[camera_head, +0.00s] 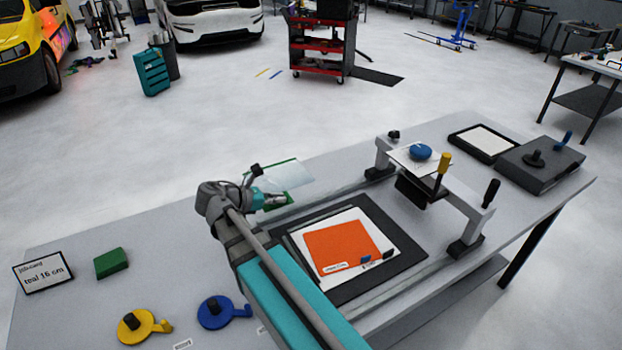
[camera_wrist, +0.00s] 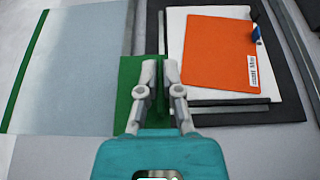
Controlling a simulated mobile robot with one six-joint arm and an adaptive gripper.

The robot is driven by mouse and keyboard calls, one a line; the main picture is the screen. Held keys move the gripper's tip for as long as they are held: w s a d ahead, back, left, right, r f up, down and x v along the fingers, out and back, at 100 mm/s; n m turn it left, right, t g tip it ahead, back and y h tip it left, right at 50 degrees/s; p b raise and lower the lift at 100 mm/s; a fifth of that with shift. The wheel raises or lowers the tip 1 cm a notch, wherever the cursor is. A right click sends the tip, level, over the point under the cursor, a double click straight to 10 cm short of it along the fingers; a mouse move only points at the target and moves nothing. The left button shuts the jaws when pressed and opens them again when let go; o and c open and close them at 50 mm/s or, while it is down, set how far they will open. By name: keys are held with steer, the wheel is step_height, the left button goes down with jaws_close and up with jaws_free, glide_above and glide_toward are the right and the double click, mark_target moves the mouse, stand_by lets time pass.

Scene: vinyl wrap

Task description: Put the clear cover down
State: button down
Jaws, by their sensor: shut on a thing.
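The clear cover (camera_head: 285,173) is a see-through sheet with green edging, over the back of the table left of the orange panel. It fills the left of the wrist view (camera_wrist: 75,70). My gripper (camera_wrist: 160,66) is shut on the cover's green tab (camera_wrist: 130,75) at its right side. In the head view my gripper (camera_head: 282,198) is partly hidden by my arm. The cover looks flat, but I cannot tell whether it touches the table.
An orange panel (camera_head: 342,245) on a white sheet lies on a dark mat (camera_head: 407,252). A raised gantry (camera_head: 465,205) stands to the right. A green block (camera_head: 111,263), yellow disc (camera_head: 135,328) and blue disc (camera_head: 215,313) lie front left.

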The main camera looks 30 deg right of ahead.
mark_target(271, 188)
steer(key=w+d+f+b, duration=0.1)
steer(key=w, duration=0.1)
steer(key=w+d+f+b, duration=0.1)
steer(key=w+f+b, duration=0.1)
steer(key=w, duration=0.1)
steer(key=w+d+f+b, duration=0.1)
steer(key=w+d, duration=0.1)
steer(key=w, duration=0.1)
steer(key=shift+w+f, duration=0.1)
steer(key=shift+f, duration=0.05)
steer(key=w+f+b, duration=0.1)
steer(key=w+d+f+b, duration=0.1)
steer(key=f+b, duration=0.1)
steer(key=w+f+b, duration=0.1)
steer(key=b, duration=0.1)
steer(key=shift+w+d+f, duration=0.35)
steer(key=shift+d+f, duration=0.05)
steer(key=shift+w+d+f+b, duration=0.15)
steer(key=shift+w+f+b, duration=0.2)
steer(key=shift+f+b, duration=1.65)
steer(key=shift+b, duration=0.05)
steer(key=shift+f, duration=0.1)
steer(key=c, duration=0.8)
jaws_free()
